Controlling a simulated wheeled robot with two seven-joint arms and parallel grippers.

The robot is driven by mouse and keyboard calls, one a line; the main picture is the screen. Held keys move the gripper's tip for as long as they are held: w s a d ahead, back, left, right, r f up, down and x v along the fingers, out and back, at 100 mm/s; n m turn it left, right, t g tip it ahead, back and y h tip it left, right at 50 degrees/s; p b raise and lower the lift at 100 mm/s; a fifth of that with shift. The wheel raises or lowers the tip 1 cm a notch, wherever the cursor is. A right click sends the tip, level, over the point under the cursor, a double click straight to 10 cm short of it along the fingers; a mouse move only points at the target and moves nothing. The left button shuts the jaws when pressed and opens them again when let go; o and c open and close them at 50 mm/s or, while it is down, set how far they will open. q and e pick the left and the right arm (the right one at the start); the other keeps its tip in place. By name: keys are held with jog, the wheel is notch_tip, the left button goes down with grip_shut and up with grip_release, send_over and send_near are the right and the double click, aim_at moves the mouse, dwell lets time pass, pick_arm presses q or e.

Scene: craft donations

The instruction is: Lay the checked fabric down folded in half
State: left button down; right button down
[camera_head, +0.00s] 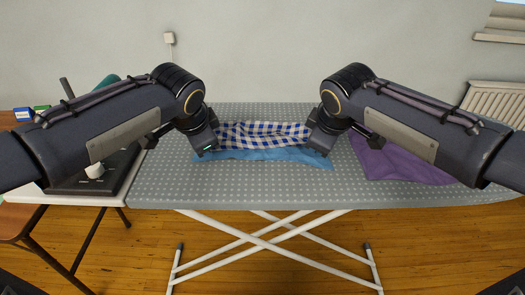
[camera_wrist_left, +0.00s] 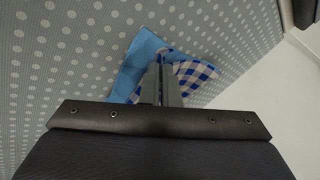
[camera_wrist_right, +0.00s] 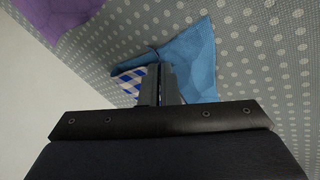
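The blue-and-white checked fabric (camera_head: 262,134) stretches between my two grippers over the ironing board, with soft folds along it. A plain blue cloth area (camera_head: 265,156) shows along its near side; I cannot tell whether it is the fabric's reverse or a separate piece. My left gripper (camera_head: 208,151) is at the left end and my right gripper (camera_head: 322,150) at the right end. In the left wrist view the fingers (camera_wrist_left: 161,72) are closed together at the checked cloth (camera_wrist_left: 188,74). In the right wrist view the fingers (camera_wrist_right: 161,72) are likewise closed against the checked cloth (camera_wrist_right: 133,80).
The dotted grey ironing board (camera_head: 260,190) has free room in front of the cloth. A purple cloth (camera_head: 390,165) lies at its right, partly behind my right arm. A black device with a white knob (camera_head: 95,171) stands on a side table at the left.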

pick_arm(q)
jog(key=shift+a, duration=0.15)
pick_arm(e)
jog(key=shift+d, duration=0.15)
pick_arm(q)
jog(key=c, duration=1.4)
grip_release()
jog(key=shift+c, duration=0.2)
pick_arm(e)
jog(key=c, duration=1.4)
grip_release()
jog(key=shift+c, duration=0.2)
pick_arm(q)
jog(key=shift+o, duration=0.6)
jog(key=shift+f, duration=0.1)
pick_arm(e)
jog(key=shift+o, duration=0.6)
jog(key=shift+f, duration=0.1)
